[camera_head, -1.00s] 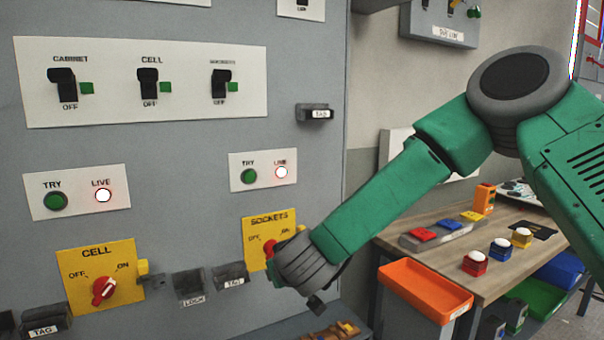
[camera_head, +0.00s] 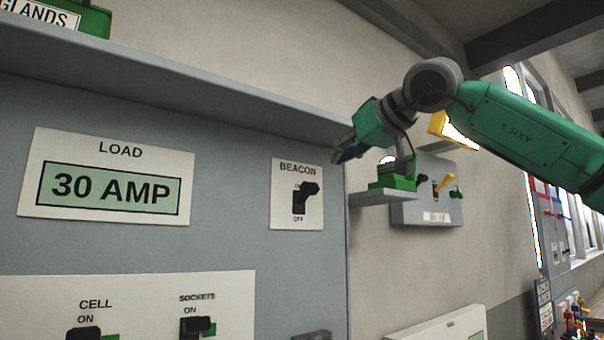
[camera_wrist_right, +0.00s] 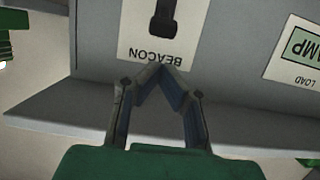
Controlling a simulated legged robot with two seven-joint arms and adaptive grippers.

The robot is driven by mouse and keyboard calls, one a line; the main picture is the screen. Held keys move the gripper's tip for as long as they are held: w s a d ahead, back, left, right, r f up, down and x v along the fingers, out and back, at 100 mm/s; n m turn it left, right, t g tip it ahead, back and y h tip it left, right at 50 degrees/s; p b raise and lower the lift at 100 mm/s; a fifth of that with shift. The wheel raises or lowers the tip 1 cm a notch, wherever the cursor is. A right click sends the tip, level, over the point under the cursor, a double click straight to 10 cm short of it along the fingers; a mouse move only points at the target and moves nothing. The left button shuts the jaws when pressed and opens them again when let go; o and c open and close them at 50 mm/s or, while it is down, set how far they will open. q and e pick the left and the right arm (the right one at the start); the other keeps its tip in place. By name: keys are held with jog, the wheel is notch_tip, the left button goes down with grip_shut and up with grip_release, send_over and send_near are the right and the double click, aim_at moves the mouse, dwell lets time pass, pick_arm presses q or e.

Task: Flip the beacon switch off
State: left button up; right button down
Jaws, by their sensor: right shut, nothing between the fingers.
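The beacon switch (camera_head: 305,196) is a black lever on a white plate labelled BEACON (camera_head: 297,222), with ON above and OFF below. Its lever tip points up toward ON. My right gripper (camera_head: 345,153) is up and to the right of the plate, beside the cabinet's right edge, apart from the switch. In the right wrist view the beacon switch (camera_wrist_right: 164,22) shows upside down at the top, beyond the fingertips. The right gripper (camera_wrist_right: 160,70) has its fingertips together with nothing between them. My left gripper is not in view.
A ledge (camera_head: 200,95) juts out along the cabinet top above the plate. A LOAD display (camera_head: 110,187) reads 30 AMP to the left. CELL and SOCKETS switches (camera_head: 198,326) sit below. A small shelf with a green-based device (camera_head: 392,180) stands right of the cabinet.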

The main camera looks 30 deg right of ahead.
aim_at(306, 193)
jog(key=shift+s+r, duration=0.35)
jog(key=p+x, duration=0.1)
jog(key=x, duration=0.9)
jog(key=shift+w+p, duration=0.1)
jog(key=shift+p, duration=0.3)
jog(key=shift+f, duration=0.15)
